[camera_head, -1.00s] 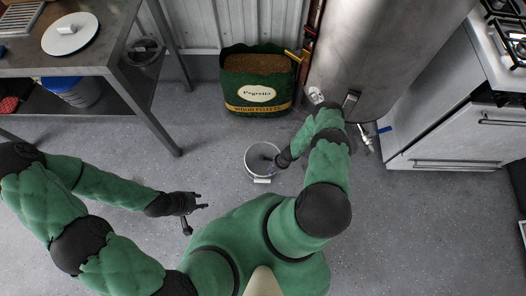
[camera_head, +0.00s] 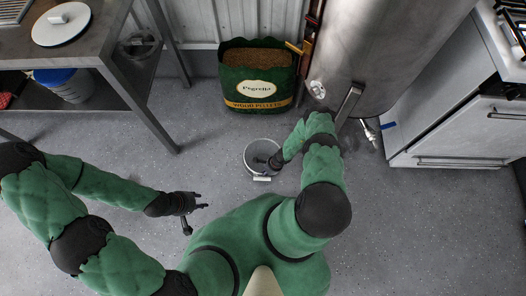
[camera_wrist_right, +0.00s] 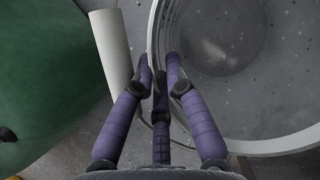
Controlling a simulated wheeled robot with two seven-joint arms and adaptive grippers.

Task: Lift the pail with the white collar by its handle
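A grey pail with a pale rim (camera_head: 249,146) stands on the floor in the middle of the head view. Its white handle grip (camera_head: 262,179) lies at the near side. In the right wrist view the pail's rim and inside (camera_wrist_right: 268,140) fill the right, and the white grip (camera_wrist_right: 112,45) is at upper left. My right gripper (camera_head: 262,160) is at the pail. Its fingers (camera_wrist_right: 159,62) are a little apart, with a thin curved edge or wire passing between them; contact is unclear. My left gripper (camera_head: 203,201) is empty, its fingers apart, left of and nearer than the pail.
A pellet bag (camera_head: 257,85) stands behind the pail. A metal barrel (camera_head: 375,50) and a stove (camera_head: 460,130) are to the right. Floor around the pail is mostly clear.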

